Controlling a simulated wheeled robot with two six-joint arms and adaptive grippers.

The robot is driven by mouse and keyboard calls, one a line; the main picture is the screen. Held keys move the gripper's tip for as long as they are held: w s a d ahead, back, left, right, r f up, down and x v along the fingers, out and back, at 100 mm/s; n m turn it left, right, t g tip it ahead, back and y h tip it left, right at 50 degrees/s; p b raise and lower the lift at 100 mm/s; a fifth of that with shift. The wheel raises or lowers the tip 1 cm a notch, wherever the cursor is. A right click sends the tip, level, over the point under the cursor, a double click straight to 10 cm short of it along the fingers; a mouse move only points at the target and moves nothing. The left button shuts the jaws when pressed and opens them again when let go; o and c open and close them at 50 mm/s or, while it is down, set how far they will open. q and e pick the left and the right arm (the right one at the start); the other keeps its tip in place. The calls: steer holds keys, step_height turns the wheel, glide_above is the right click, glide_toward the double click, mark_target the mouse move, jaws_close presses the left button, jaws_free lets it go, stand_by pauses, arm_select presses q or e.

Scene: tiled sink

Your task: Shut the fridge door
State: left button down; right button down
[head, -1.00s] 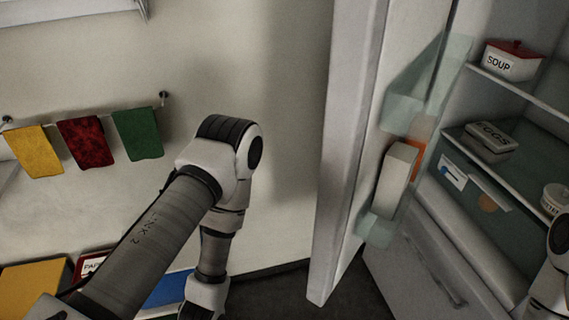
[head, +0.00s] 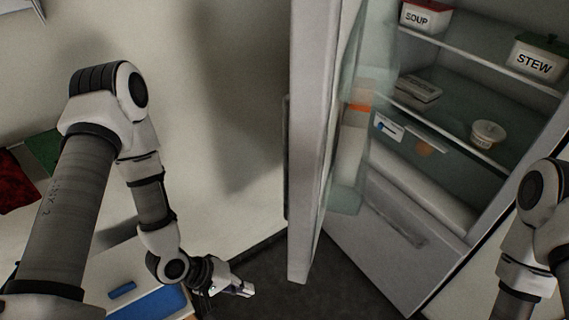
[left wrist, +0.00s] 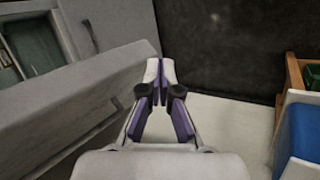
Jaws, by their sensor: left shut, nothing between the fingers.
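The fridge door (head: 308,150) stands wide open in the head view, seen nearly edge-on, with clear shelves on its inner side. The fridge (head: 395,235) is to the right of it, its inside exposed. My left gripper (head: 246,291) is shut and empty, low and to the left of the door's bottom, apart from it in the picture. In the left wrist view the shut fingers (left wrist: 160,72) point at the dark floor, and the door (left wrist: 85,110) fills the left side. My right gripper is out of view; only part of the right arm shows.
The fridge holds a SOUP box (head: 425,18), a STEW box (head: 538,60), a flat carton (head: 418,90) and a round tub (head: 487,133). A blue item (head: 152,303) lies at lower left. Dark floor (head: 268,285) is clear between wall and door.

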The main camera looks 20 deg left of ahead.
arm_select(q)
steer(key=w+a+r+n+t+h, duration=0.1)
steer(key=w+a+r+t+h, duration=0.2)
steer(key=r, duration=0.5)
steer(key=w+a+r+n+t+h+p, duration=0.1)
steer(key=w+a+r+t, duration=0.2)
steer(key=r, duration=0.6)
steer(key=w+a+r+t+h, duration=0.1)
steer(key=w+r+t+h, duration=0.1)
steer(key=w+r+t, duration=0.45)
steer(key=w+d+g, duration=0.1)
steer(key=w+d, duration=0.2)
steer(key=d, duration=0.2)
steer(key=w+d+r+g, duration=0.1)
steer(key=w+d+g, duration=0.1)
steer(key=d, duration=0.3)
steer(key=shift+w+d, duration=0.4)
steer(key=shift+r, duration=0.1)
steer(key=shift+d+n, duration=0.15)
steer(key=shift+n, duration=0.15)
